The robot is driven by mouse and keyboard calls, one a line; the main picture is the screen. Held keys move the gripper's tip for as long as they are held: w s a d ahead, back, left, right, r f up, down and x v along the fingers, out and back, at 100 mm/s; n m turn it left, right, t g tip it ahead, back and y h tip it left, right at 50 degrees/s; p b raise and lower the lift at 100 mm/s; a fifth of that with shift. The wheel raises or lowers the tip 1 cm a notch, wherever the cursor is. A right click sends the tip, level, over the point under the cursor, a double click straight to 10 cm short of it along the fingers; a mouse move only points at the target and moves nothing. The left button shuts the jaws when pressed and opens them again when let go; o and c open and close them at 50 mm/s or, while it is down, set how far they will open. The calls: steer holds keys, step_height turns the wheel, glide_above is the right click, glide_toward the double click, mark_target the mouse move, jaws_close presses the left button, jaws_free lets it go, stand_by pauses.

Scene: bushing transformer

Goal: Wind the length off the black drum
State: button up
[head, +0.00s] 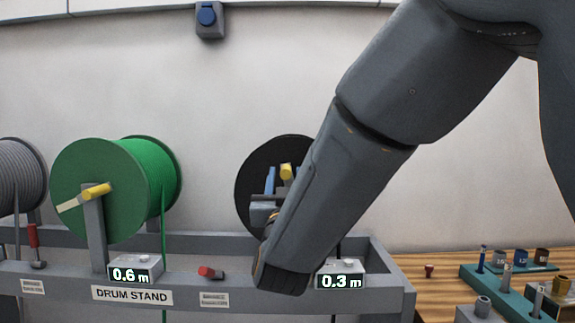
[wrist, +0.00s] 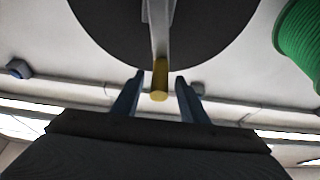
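The black drum (head: 256,170) stands on the drum stand, partly hidden behind my arm; it also fills the top of the wrist view (wrist: 100,25). Its crank has a yellow handle (head: 287,172). The meter (head: 341,281) below the black drum reads 0.3 m. My gripper (head: 278,182) is at the handle. In the wrist view the yellow handle (wrist: 159,80) shows between the two blue fingers of my gripper (wrist: 158,88), with a visible gap on each side, so the gripper looks open. The black cable is mostly hidden by my arm.
A green drum (head: 92,190) with its own yellow-handled crank and a 0.6 m meter (head: 133,270) stands to the left. A grey drum (head: 18,175) is at the far left. A red-handled lever (head: 211,272) sits on the stand rail. A wooden bench (head: 440,265) with small parts is at right.

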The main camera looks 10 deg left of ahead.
mark_target(286, 165)
steer(key=p+x, duration=0.2)
steer(key=x, duration=0.4)
jaws_close()
